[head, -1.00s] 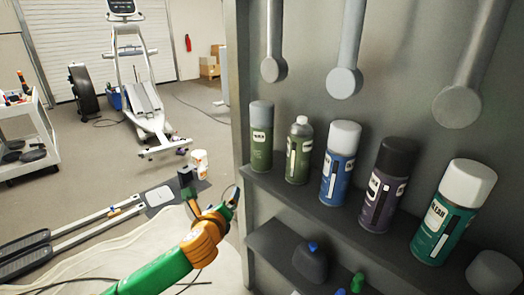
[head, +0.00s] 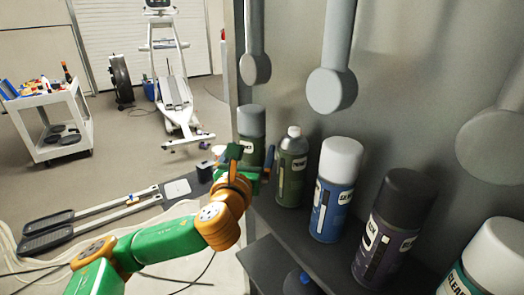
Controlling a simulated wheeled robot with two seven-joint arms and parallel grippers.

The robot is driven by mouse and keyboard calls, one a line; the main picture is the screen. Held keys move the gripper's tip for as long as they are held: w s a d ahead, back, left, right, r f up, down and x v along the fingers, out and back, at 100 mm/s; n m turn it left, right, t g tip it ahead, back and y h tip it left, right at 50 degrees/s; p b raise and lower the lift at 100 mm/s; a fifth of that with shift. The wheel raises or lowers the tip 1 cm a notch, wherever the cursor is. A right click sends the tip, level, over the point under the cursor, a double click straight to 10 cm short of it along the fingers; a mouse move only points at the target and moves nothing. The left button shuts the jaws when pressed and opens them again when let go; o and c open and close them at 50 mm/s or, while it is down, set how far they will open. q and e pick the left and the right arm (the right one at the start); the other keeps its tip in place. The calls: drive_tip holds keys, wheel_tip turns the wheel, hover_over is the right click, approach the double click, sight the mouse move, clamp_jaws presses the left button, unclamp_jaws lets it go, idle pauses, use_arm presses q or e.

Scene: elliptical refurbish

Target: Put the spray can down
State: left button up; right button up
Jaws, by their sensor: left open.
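Spray cans stand upright in a row on a dark shelf (head: 312,238). The one at the left end is green with a grey cap (head: 251,120). My left gripper (head: 251,163) is open at this can, with one finger on each side of its lower body in the picture. The gripper hides the can's lower part, and I cannot tell whether the fingers touch it. To the right stand a green can with a silver top (head: 292,170), a blue can with a white cap (head: 334,190), a purple can with a black cap (head: 393,228) and a teal can with a white cap (head: 490,255). My right gripper is out of view.
Grey round-ended bars (head: 332,90) hang above the cans. A white cart (head: 48,125) and an elliptical trainer (head: 172,90) stand on the floor behind, with open floor between.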

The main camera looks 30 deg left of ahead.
use_arm(q)
drive_tip(key=w+a, duration=0.1)
drive_tip(key=w+a+r+p, duration=0.1)
drive_tip(key=w, duration=0.1)
drive_tip(key=shift+w+a, duration=0.1)
drive_tip(key=shift+a, duration=0.1)
drive_tip(key=shift+w+d+f, duration=0.1)
drive_tip(key=shift+w+f, duration=0.15)
drive_tip(key=shift+w, duration=0.25)
drive_tip(key=shift+s, duration=0.2)
drive_tip(key=c, duration=1.5)
drive_tip(key=shift+r, duration=0.15)
